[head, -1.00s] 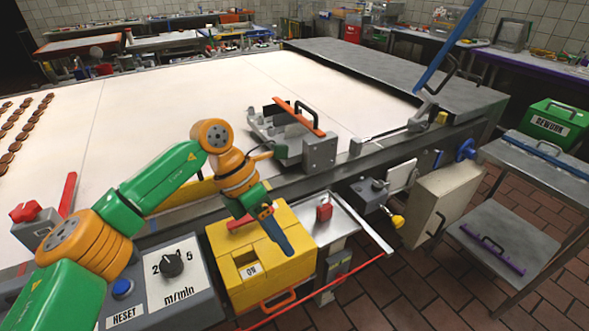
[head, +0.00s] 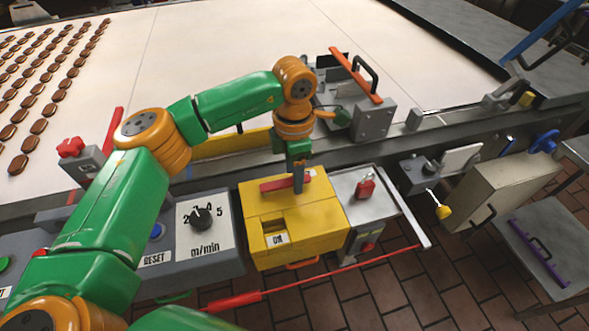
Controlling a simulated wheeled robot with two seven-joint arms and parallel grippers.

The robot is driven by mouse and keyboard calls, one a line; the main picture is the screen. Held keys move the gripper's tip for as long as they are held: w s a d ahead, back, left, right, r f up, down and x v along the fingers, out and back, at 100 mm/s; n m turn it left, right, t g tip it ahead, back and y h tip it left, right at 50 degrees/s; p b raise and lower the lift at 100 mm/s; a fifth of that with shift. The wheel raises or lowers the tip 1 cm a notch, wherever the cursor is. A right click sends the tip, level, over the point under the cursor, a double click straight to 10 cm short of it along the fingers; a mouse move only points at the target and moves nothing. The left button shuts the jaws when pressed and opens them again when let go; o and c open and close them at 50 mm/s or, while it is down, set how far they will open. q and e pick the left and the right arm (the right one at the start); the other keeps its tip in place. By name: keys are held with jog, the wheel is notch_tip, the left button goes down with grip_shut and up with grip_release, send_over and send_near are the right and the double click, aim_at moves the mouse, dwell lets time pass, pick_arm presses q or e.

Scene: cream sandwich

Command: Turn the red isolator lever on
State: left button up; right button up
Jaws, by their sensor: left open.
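The yellow isolator box (head: 262,222) stands at the front edge of the conveyor in the head view, with a window and a small "ON" label on its front. The red lever (head: 272,186) lies across the top of the box. My left gripper (head: 298,186) points down at the right part of the lever and hides some of it. It is open, but I cannot tell whether its fingers straddle or touch the lever. My right gripper is not in view.
A grey control panel with a speed knob (head: 201,218) stands left of the box. A metal shelf with a red padlock-like item (head: 366,188) is at its right. A grey bracket with an orange bar (head: 355,75) stands behind. A red cord (head: 340,271) runs in front.

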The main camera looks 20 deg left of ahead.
pick_arm(q)
grip_shut()
jog(key=shift+r, duration=0.1)
dwell(1.2)
